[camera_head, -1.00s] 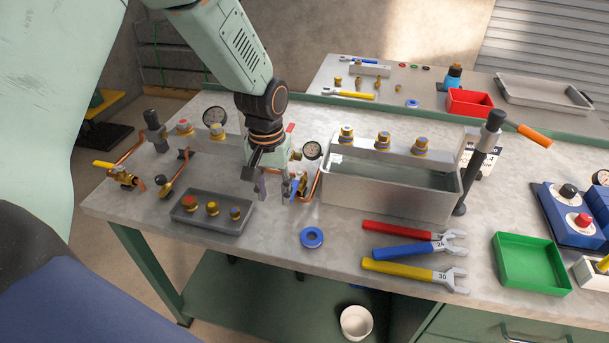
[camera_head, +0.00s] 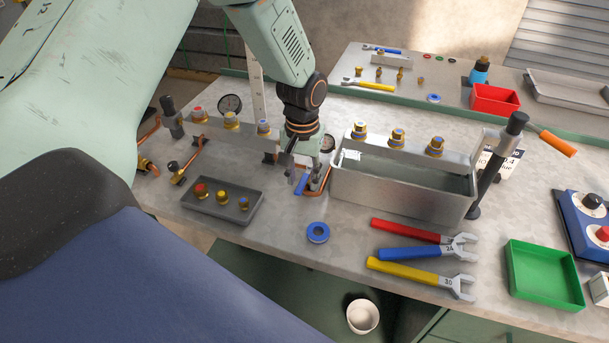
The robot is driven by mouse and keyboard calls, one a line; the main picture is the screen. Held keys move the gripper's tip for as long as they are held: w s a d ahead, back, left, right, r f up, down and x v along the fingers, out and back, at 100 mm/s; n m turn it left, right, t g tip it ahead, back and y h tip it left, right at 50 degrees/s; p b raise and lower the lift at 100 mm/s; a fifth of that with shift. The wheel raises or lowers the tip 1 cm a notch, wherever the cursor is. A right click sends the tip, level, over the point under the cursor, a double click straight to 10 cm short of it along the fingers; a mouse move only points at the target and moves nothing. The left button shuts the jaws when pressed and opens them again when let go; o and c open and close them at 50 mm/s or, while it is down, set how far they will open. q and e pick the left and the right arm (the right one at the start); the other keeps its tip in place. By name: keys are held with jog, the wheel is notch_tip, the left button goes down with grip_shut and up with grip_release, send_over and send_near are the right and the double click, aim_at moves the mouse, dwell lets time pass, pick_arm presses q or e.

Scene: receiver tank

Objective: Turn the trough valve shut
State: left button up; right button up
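The trough valve shows as a short blue handle (camera_head: 302,183) by a copper pipe (camera_head: 318,188), at the left end of the grey metal trough (camera_head: 400,195). The handle slants down and to the left; most of the valve body is hidden behind my gripper. My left gripper (camera_head: 297,172) points down right at the valve, its fingers beside or around the top of the handle. The fingers overlap in this view, so I cannot tell whether they touch or grip it. My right gripper is not in view.
A grey tray with fittings (camera_head: 247,215) lies left of the valve, and a blue ring (camera_head: 317,232) in front. Red, blue and yellow wrenches (camera_head: 410,254) lie before the trough.

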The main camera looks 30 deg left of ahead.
pick_arm(q)
jog(key=shift+w+f, duration=0.1)
jog(key=shift+f, duration=0.15)
jog(key=shift+a, duration=0.1)
jog(key=shift+s+a+r, duration=0.15)
jog(key=shift+s+a, duration=0.05)
jog(key=shift+s, duration=0.15)
jog(key=shift+c, duration=0.2)
jog(key=shift+d, duration=0.15)
jog(key=c, duration=0.3)
jog(key=shift+w+d, duration=0.1)
jog(key=shift+w, duration=0.2)
jog(key=shift+c, duration=1.4)
jog(key=shift+s, duration=0.1)
grip_shut()
